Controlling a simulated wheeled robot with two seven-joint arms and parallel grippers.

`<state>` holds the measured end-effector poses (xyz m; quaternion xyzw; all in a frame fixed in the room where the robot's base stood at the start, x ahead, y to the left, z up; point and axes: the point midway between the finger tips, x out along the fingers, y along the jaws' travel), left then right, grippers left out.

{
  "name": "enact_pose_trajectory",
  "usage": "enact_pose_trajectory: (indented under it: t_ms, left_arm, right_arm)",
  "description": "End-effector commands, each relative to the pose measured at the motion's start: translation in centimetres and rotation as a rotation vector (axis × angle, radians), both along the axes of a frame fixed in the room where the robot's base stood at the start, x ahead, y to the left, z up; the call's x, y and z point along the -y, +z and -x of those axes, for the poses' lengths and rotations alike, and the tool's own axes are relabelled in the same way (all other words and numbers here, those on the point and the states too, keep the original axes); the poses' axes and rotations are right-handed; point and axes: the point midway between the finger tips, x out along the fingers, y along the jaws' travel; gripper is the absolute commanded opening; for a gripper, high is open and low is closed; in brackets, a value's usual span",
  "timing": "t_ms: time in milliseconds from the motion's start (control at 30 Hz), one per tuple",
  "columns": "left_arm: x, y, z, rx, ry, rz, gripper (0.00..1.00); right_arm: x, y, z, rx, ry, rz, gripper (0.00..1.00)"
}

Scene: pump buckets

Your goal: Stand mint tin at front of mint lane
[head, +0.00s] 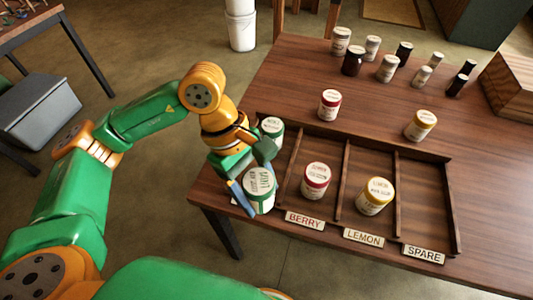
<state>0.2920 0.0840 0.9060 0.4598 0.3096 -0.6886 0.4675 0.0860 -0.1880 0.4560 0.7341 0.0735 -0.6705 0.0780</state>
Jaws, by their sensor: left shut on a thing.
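The mint tin (260,186), with a white body and a green-edged lid, is at the front of the leftmost lane, near the table's front-left edge. My left gripper (252,180) is shut on it, reaching in from the left and above. The tin looks upright; whether its base touches the lane floor cannot be told. A second green-lidded tin (272,126) stands behind it, partly hidden by the gripper. The leftmost lane's label is mostly hidden. My right gripper is not in view.
A red-lidded tin (316,178) stands in the BERRY lane and a yellow-lidded tin (376,194) in the LEMON lane. The SPARE lane (424,200) is empty. Several jars and a wooden box (508,88) are farther back.

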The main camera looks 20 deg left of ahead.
Motion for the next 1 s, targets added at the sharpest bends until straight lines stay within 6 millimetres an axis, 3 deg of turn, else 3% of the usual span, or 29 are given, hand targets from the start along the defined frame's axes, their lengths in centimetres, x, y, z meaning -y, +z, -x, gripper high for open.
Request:
enact_pose_trajectory:
  t_ms: [100, 300, 500, 633, 833, 1000]
  left_arm:
    - [2.2, 1.8, 0.5, 0.003, 0.335, 0.008, 0.07]
    - [5.0, 4.2, 1.0, 0.002, 0.84, 0.009, 0.07]
    - [6.0, 5.3, 1.1, -0.002, 1.096, 0.003, 0.07]
    - [4.6, 4.2, -0.5, -0.011, 1.142, -0.003, 0.07]
    - [0.1, 1.4, -5.7, -0.012, 1.146, -0.01, 0.07]
    - [-2.0, -2.7, -8.2, -0.009, 1.138, -0.008, 0.07]
  right_arm:
    - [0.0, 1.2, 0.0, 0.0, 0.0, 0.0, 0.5]
    - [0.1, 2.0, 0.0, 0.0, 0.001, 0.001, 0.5]
    - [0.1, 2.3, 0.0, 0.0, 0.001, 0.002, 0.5]
    - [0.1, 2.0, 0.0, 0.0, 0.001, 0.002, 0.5]
    - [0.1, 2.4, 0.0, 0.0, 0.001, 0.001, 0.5]
    - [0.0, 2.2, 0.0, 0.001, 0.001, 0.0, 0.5]
